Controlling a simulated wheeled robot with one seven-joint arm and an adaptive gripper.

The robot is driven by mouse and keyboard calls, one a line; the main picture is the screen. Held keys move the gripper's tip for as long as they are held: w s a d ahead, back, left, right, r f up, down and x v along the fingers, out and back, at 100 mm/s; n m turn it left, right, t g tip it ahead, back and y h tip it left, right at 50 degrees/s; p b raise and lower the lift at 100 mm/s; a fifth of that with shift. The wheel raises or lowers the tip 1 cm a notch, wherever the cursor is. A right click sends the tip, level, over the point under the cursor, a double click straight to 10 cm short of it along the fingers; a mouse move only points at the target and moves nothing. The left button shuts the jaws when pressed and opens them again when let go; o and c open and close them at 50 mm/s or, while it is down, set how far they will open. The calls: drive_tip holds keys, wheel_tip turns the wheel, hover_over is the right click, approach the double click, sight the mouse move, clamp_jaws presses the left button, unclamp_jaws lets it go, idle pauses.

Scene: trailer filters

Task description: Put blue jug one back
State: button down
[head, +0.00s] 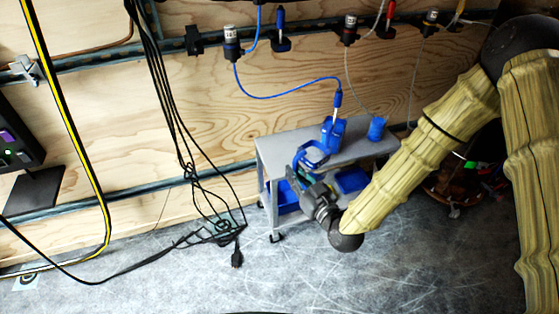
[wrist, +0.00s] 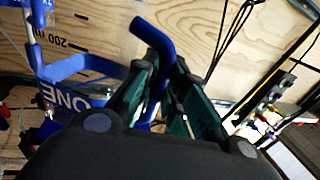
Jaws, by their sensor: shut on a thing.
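Blue jug one (wrist: 62,97) fills the left of the wrist view, clear-walled with blue parts, the word ONE and a 200 ml mark. Its blue handle (wrist: 152,38) runs between the green-padded fingers of my gripper (wrist: 168,78), which is shut on it. In the head view, the jug (head: 312,153) shows as blue curved parts at the end of my gripper (head: 303,174), over the left part of the grey cart top (head: 278,150). I cannot tell whether the jug touches the cart top. My gripper hides part of the jug.
A blue holder (head: 333,133) with a hose end in it and a blue cup (head: 376,129) stand on the cart. A blue bin (head: 351,181) sits below. Black cables (head: 180,110) hang left of the cart. A blue hose (head: 285,94) droops from the wall above.

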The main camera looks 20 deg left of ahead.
drive_tip(key=shift+w+a+f+b, duration=0.8)
drive_tip(key=shift+w+a, duration=0.9)
drive_tip(key=shift+a, duration=0.15)
drive_tip(key=shift+w+a+f+b, duration=0.7)
drive_tip(key=shift+w+a+f, duration=0.15)
drive_tip(key=shift+w+a, duration=1)
drive_tip(key=shift+w+a+f+b, duration=0.8)
drive_tip(key=shift+w+a, duration=0.8)
drive_tip(key=shift+a, duration=0.3)
drive_tip(key=shift+f, duration=0.2)
drive_tip(key=c, duration=1.5)
unclamp_jaws()
drive_tip(key=shift+r, duration=0.15)
drive_tip(key=shift+s+d, duration=0.15)
drive_tip(key=p+v, duration=0.2)
drive_tip(key=v, duration=0.9)
drive_tip(key=shift+s+d+r+p, duration=0.1)
drive_tip(key=shift+s+d+p, duration=0.1)
drive_tip(key=shift+s+p, duration=0.1)
